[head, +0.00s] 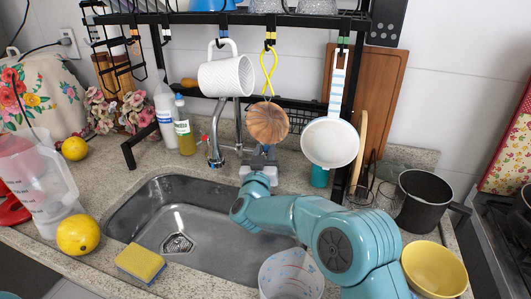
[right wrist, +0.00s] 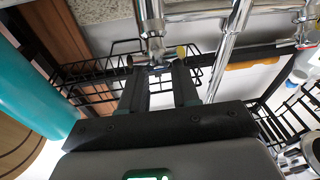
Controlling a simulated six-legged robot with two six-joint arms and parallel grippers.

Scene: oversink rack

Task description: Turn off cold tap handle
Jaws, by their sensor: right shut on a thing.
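The chrome faucet (head: 215,148) stands behind the sink. A handle with a small red mark (head: 204,138) is on its left side. My right gripper (head: 260,152) reaches the faucet's right side, below the hanging wooden bowl-shaped utensil. In the right wrist view my right gripper (right wrist: 158,70) is shut on the cold tap handle (right wrist: 155,62), whose chrome body (right wrist: 150,20) runs to the top edge. Handle ends show beside the fingertips. In the head view my gripper and the utensil hide this handle. My left gripper is not in view.
A black rack with a hanging white mug (head: 227,76), wooden utensil (head: 267,122) and white pan (head: 330,142) stands over the sink (head: 165,197). Bottles (head: 184,127) stand left of the faucet. A black pot (head: 422,200), yellow bowl (head: 434,270) and clear cup (head: 291,276) are near my arm.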

